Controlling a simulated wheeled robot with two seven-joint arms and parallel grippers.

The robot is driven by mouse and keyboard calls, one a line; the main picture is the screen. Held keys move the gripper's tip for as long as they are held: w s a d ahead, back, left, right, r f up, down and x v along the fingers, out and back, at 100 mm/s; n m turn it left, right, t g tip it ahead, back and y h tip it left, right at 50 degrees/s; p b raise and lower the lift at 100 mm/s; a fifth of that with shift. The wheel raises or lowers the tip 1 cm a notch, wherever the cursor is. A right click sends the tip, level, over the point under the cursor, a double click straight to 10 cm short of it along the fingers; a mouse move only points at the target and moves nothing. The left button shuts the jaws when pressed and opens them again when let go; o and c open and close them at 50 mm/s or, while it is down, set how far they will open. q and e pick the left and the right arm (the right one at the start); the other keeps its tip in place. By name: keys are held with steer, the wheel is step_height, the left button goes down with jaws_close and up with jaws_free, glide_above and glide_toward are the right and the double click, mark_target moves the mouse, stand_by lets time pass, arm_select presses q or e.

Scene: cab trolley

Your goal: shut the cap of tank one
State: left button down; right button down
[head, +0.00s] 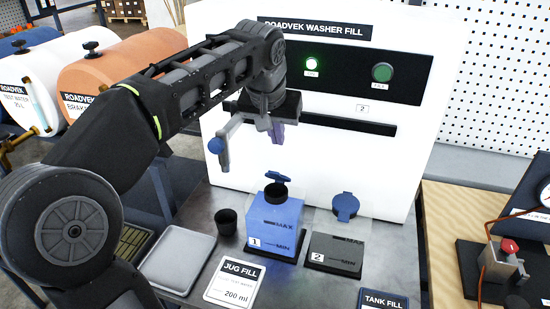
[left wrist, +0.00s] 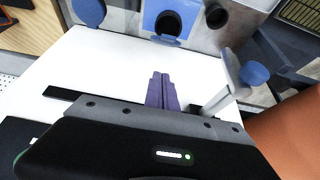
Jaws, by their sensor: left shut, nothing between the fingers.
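Tank one (head: 270,228) is a clear box with blue liquid and a "1" label, at the foot of the white machine. Its blue cap (head: 278,177) stands raised above the dark filler neck (head: 276,192). In the left wrist view, the neck (left wrist: 168,25) shows at the top. My left gripper (head: 277,134) is above tank one and apart from it. Its purple fingers (left wrist: 161,90) are shut with nothing between them. My right gripper is not in view.
A grey part with a blue knob (head: 215,145) is left of my fingers. A black cup (head: 227,221) and pale tray (head: 178,262) lie to the left.

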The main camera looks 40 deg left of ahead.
mark_target(277, 176)
arm_select(q)
steer(key=x, duration=0.3)
steer(key=shift+w+a+f+p, duration=0.1)
steer(key=shift+f+p, duration=0.2)
steer(key=s+f, duration=0.1)
steer(key=s+d, duration=0.1)
steer(key=shift+s+f, duration=0.3)
steer(key=shift+f, duration=0.1)
steer(key=shift+s+f, duration=0.2)
steer(key=shift+f, duration=0.15)
